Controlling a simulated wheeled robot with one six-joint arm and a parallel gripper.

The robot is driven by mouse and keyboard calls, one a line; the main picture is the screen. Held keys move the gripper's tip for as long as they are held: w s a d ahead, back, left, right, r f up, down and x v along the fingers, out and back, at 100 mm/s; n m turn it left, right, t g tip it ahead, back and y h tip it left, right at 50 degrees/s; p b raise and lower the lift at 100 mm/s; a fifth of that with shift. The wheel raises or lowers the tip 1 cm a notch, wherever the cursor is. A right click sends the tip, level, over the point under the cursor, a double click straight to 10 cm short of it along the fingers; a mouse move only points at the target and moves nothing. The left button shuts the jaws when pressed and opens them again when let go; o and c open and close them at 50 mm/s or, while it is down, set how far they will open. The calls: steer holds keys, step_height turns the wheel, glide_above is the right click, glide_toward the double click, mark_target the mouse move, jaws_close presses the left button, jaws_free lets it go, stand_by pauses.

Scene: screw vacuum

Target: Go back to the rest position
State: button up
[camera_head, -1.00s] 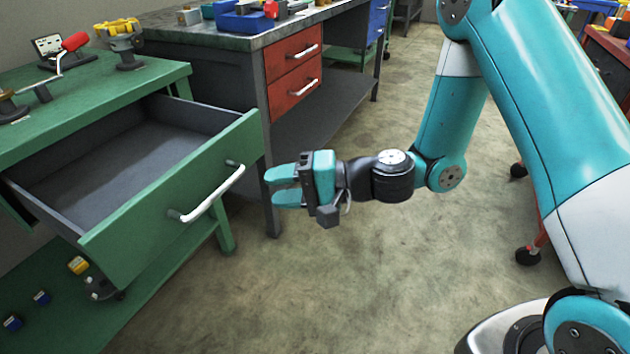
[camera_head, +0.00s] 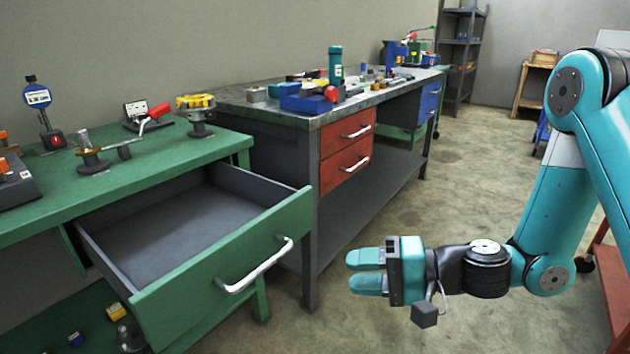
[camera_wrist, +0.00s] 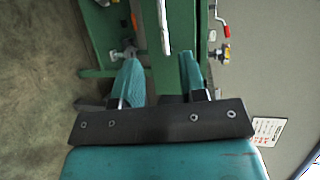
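My gripper (camera_head: 366,272) is in the head view, right of the open green drawer (camera_head: 219,293) and clear of its white handle (camera_head: 256,266). The drawer is pulled out of the green bench (camera_head: 150,164) and its visible inside is empty. In the wrist view my gripper (camera_wrist: 158,78) shows two teal fingers spread apart with nothing between them. The bench and the white handle (camera_wrist: 163,25) lie beyond the fingers there.
A dark workbench (camera_head: 309,222) with red drawers (camera_head: 345,146) stands behind the green bench. Tools, including a yellow device (camera_head: 196,103), stand on the green bench. Open floor (camera_head: 459,200) lies around my arm. A red cabinet (camera_head: 607,275) is at the right edge.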

steer(key=s+d+r+n+g+h, duration=0.2)
steer(key=s+r+n+h, duration=0.35)
steer(key=s, duration=0.25)
steer(key=s+d+r+n+g+h, duration=0.2)
steer(key=s+r+n+h, duration=0.35)
steer(key=s, duration=0.35)
step_height(320, 180, up, 25)
steer(key=p, duration=2.6)
steer(key=shift+w, duration=0.3)
